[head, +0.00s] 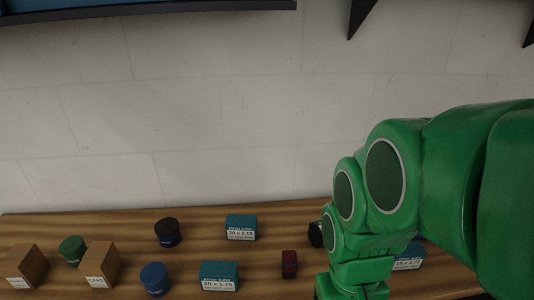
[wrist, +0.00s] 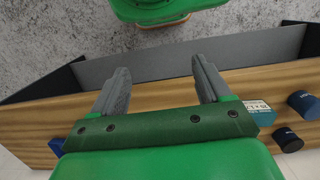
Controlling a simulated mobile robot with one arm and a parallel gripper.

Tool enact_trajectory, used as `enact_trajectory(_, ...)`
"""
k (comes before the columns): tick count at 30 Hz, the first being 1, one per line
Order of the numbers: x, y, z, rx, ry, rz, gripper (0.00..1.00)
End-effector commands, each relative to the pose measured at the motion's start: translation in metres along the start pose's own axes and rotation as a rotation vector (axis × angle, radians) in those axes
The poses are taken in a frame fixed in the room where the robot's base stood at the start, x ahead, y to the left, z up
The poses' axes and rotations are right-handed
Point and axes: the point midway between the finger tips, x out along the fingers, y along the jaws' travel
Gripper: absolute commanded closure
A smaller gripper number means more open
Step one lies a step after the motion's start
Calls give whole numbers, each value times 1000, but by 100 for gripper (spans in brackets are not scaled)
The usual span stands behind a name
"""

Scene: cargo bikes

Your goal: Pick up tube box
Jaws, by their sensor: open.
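Several teal tube boxes with white labels stand on the wooden bench in the head view. One (head: 241,227) is at the back, one (head: 219,276) is nearer the front, and another (head: 408,257) is partly hidden behind my green arm. In the wrist view, my gripper (wrist: 161,85) has its two grey fingers wide apart with nothing between them. A teal box with a white label (wrist: 259,109) shows to the right of the fingers, partly covered by the gripper body. My fingertips cannot be made out in the head view.
On the bench (head: 195,255) are cardboard boxes (head: 25,266) (head: 101,265), a green jar (head: 72,249), a black jar (head: 167,232), a blue jar (head: 154,279) and a small dark red box (head: 289,264). A wall rises behind; a dark shelf (head: 150,9) hangs above.

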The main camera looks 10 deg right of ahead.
Motion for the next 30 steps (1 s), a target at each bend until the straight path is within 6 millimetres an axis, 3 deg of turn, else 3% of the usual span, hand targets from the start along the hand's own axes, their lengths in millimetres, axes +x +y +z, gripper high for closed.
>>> enact_trajectory(8,0,0,0,-3,0,0,22)
enact_trajectory(13,-2,-6,-15,-79,3,6,22)
enact_trajectory(20,-7,-30,-66,-340,32,24,22)
enact_trajectory(30,-3,-88,-140,-754,70,56,22)
